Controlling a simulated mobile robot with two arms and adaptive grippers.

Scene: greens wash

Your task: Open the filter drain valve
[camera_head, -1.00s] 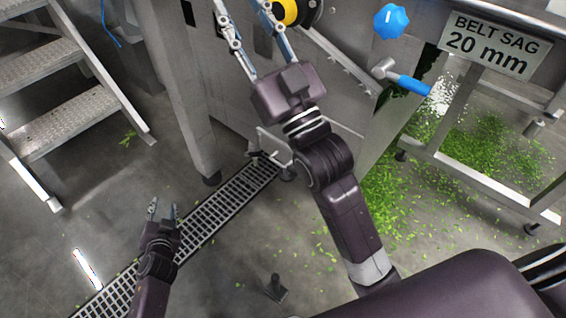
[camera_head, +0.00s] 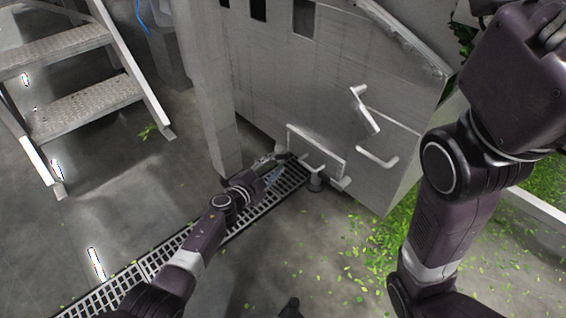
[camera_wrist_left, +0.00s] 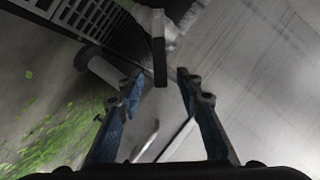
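A small valve with a pale body (camera_wrist_left: 158,22) and a dark lever (camera_wrist_left: 159,62) shows in the left wrist view. The lever points toward my left gripper (camera_wrist_left: 161,78), which is open, with blue-grey fingers. The lever's tip lies between and just beyond the fingertips, and I see no grip on it. In the head view the left gripper (camera_head: 274,174) is low over the drain grate, beside the foot of the grey machine; the valve (camera_head: 265,159) is small and partly hidden there. My right gripper (camera_head: 510,75) shows only its body at the upper right; its fingers are out of view.
The grey machine cabinet (camera_head: 290,95) has pale handles (camera_head: 377,157) near the valve. The drain grate (camera_head: 170,252) runs along the floor. Metal steps (camera_head: 80,95) stand at the left. Green leaf bits (camera_head: 375,250) lie on the floor at the right.

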